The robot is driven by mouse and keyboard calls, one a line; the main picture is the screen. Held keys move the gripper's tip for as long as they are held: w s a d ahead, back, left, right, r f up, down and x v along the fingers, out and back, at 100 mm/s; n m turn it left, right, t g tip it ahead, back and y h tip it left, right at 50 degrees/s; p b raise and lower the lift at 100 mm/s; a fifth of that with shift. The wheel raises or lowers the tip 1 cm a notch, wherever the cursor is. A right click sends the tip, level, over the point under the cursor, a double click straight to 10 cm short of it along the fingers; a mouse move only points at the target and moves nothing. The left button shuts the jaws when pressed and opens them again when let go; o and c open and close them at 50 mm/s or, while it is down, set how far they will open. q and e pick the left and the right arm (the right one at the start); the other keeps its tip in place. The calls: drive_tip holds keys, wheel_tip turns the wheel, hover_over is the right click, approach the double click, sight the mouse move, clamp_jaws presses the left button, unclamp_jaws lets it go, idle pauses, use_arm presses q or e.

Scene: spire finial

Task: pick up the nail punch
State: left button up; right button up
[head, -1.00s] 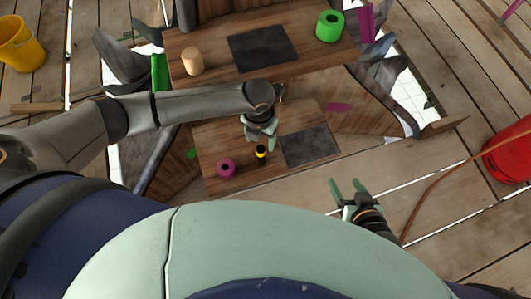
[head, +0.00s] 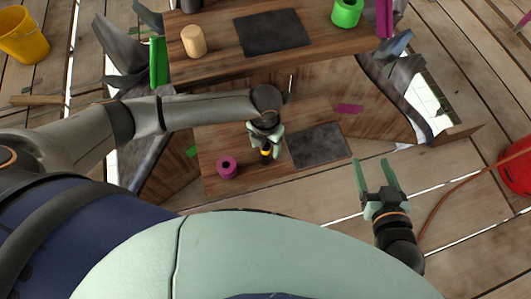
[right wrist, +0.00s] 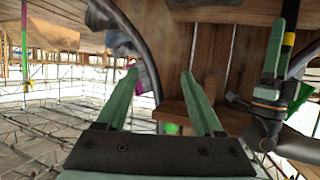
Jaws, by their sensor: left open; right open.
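The nail punch (head: 266,151), a small black piece with a yellow band, is on the lower wooden shelf (head: 228,133). My left gripper (head: 266,147) is over it, open, with a finger on either side of the punch. Whether the fingers touch it cannot be told. In the right wrist view my left gripper's fingers show at the right edge, near a dark rod with a yellow band (right wrist: 289,40). My right gripper (head: 375,172) is open and empty, right of the shelf; its two fingers also show in the right wrist view (right wrist: 158,85).
A magenta ring (head: 227,167) and a dark mat (head: 318,145) flank the punch. A yellow bucket (head: 24,38) and a red container (head: 517,168) stand farther out.

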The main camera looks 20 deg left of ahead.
sight(265, 156)
use_arm(q)
drive_tip(key=shift+s+f+b, duration=0.15)
drive_tip(key=shift+f+b, duration=0.65)
drive_tip(key=shift+b, duration=0.05)
drive_tip(key=shift+s+d+f+b, duration=0.1)
drive_tip(key=shift+f+b, duration=0.4)
drive_tip(key=shift+b, duration=0.15)
use_arm(e)
wheel_tip(265, 156, up, 16)
drive_tip(key=w+n+t+y, duration=0.2)
drive_tip(key=n+t+y, duration=0.1)
drive_tip(key=t, duration=0.4)
use_arm(q)
drive_tip(key=shift+f+b, duration=0.75)
drive_tip(key=shift+b, duration=0.1)
drive_tip(key=shift+f+b, duration=0.55)
drive_tip(key=shift+b, duration=0.15)
use_arm(e)
drive_tip(key=s+a+r+n+t+y, duration=0.1)
drive_tip(key=s+r+n+y, duration=0.2)
drive_tip(key=r, duration=0.3)
drive_tip(key=s+a+r+n+t+y, duration=0.1)
drive_tip(key=s+r+n+y, duration=0.2)
drive_tip(key=r+y, duration=0.2)
drive_tip(key=shift+s+r+n+y, duration=0.25)
drive_tip(key=shift+r+n+y, duration=0.05)
drive_tip(key=shift+r+y, duration=0.15)
use_arm(q)
clamp_jaws()
